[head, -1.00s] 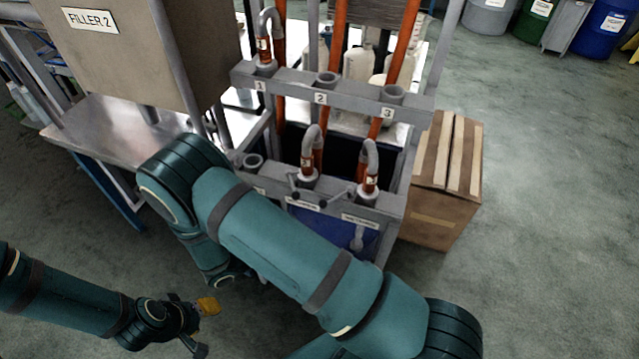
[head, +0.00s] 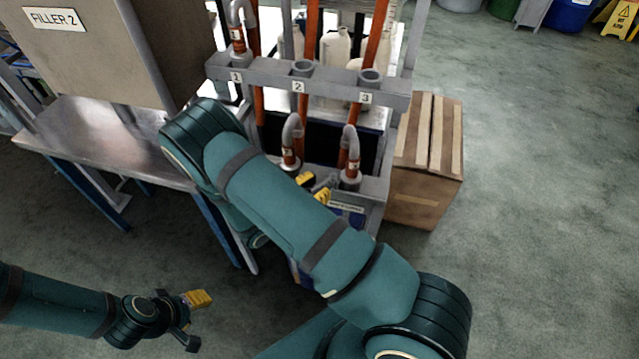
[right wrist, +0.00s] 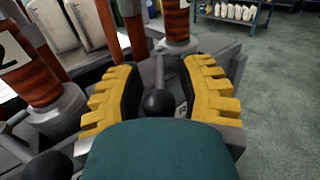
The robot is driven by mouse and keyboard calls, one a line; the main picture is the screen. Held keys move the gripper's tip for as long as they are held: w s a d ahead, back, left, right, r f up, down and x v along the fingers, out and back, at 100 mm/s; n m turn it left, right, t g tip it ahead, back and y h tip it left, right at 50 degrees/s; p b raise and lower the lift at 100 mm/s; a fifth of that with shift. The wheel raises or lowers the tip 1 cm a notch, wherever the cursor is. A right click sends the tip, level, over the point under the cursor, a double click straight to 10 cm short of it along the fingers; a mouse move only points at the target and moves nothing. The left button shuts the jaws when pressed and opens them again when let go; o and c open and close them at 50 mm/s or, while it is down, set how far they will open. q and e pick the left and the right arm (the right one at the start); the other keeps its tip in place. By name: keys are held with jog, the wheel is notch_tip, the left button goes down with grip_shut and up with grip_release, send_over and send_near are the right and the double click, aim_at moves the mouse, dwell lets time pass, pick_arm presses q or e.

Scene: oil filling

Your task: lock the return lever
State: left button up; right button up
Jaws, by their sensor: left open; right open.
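A lever with a black ball knob (right wrist: 158,103) stands between the yellow fingers of my right gripper (right wrist: 165,90) in the right wrist view. The fingers are open, one on each side of the knob; I cannot tell whether either touches it. A second black ball knob (right wrist: 48,166) shows at the lower left, outside the fingers. I cannot read which lever is the return one. In the head view my right gripper (head: 314,188) is at the lower rail, partly behind my arm, and both levers are hidden. My left gripper (head: 197,321) is open and empty above the floor.
Orange hoses with grey bent ends sit in the lower rail, the right hose (head: 352,157) close beside my right gripper. The upper numbered rail (head: 325,84) stands behind. A metal table (head: 95,140) is at the left, a cardboard box (head: 425,160) at the right.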

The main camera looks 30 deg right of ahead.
jog(key=shift+d, duration=0.4)
jog(key=shift+o, duration=0.4)
grip_shut()
